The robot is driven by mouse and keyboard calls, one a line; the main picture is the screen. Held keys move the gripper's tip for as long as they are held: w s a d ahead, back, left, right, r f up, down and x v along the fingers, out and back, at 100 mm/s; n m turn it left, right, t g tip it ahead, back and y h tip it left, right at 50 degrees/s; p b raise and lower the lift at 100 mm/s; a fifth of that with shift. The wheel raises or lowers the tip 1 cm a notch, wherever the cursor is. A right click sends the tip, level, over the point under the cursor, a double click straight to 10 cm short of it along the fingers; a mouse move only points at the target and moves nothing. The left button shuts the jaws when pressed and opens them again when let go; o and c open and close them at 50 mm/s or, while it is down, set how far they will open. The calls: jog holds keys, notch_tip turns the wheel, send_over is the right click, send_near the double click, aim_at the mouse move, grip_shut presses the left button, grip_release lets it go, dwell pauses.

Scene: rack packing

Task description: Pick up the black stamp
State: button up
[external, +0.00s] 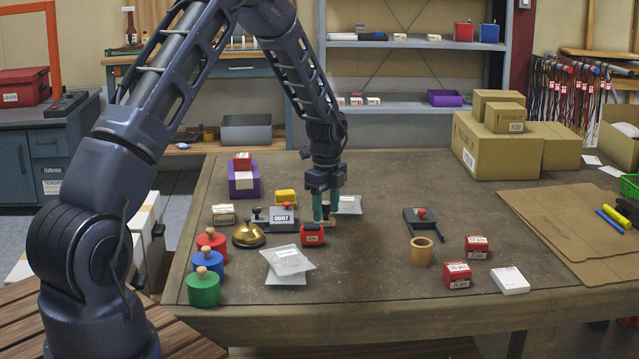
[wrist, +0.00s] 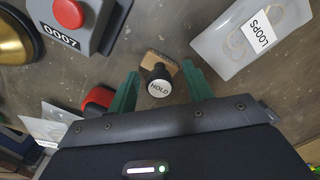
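The black stamp (wrist: 158,78) has a black handle, a white top marked HOLD and a wooden base. It stands on the table between the two green fingers of my gripper (wrist: 162,84), with gaps at both sides. My gripper is open and pointing down over it. In the external view the stamp (external: 326,212) is partly hidden by the fingers of my gripper (external: 327,214).
A grey box marked 0007 (external: 284,217) and a brass bell (external: 248,236) are to the left. A clear LOOPS bag (wrist: 250,36) lies beside the stamp.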

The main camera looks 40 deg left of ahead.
jog(key=c, duration=1)
